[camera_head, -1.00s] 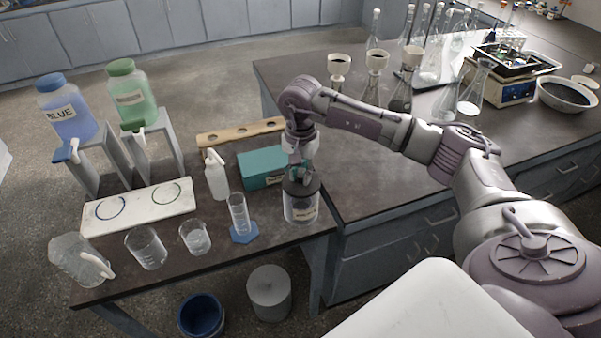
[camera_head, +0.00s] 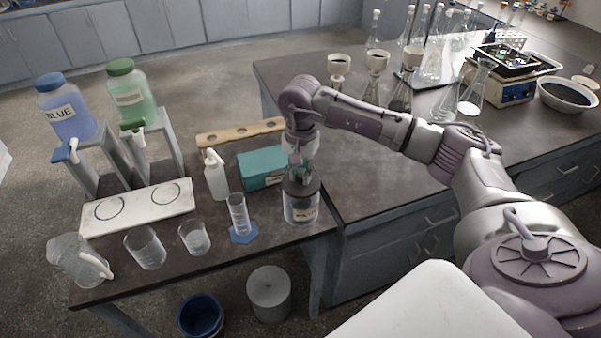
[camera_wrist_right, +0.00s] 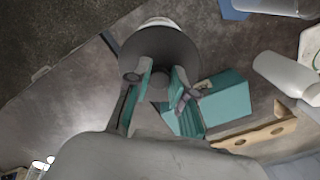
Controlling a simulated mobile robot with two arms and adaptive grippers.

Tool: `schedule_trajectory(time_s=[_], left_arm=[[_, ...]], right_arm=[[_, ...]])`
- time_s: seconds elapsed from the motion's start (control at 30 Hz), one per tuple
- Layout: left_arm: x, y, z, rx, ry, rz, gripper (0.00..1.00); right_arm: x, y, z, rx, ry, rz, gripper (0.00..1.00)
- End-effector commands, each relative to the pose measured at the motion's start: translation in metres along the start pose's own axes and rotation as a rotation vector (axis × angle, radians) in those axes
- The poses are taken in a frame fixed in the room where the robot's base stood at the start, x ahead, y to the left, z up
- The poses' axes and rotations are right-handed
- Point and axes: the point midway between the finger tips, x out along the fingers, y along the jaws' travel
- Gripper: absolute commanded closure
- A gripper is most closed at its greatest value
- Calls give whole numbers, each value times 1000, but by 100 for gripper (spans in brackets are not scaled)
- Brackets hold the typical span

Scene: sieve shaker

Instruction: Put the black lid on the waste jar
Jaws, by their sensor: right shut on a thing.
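The waste jar (camera_head: 300,210) is a clear jar with a pale label, standing near the right front corner of the left bench. The black lid (camera_head: 303,187) sits at the jar's mouth; whether it is fully seated I cannot tell. In the right wrist view the dark round lid (camera_wrist_right: 178,52) covers most of the jar, and a white sliver of the jar (camera_wrist_right: 160,22) shows past its edge. My right gripper (camera_head: 301,178) points down over the jar and is shut on the lid's knob, between its teal-lined fingers (camera_wrist_right: 160,88). My left gripper is not in view.
A teal box (camera_head: 262,168) stands just behind and left of the jar. A graduated cylinder (camera_head: 238,212) and a white wash bottle (camera_head: 215,175) stand to its left. Several beakers and a white tray (camera_head: 138,207) are farther left.

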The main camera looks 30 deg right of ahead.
Motion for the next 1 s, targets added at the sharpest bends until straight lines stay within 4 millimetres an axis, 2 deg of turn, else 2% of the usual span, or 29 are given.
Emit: schedule_trajectory(time_s=[0.27, 0.3, 0.43, 0.77, 1.0], left_arm=[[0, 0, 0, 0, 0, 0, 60], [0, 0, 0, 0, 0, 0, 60], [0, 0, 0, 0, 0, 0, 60], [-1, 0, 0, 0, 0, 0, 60], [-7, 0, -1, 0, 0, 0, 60]], right_arm=[[0, 0, 0, 0, 0, 0, 100], [0, 0, 0, 0, 0, 0, 71], [0, 0, 0, 0, 0, 0, 49], [-1, 0, 0, 0, 0, 0, 48], [-12, 0, 0, 0, 0, 0, 48]])
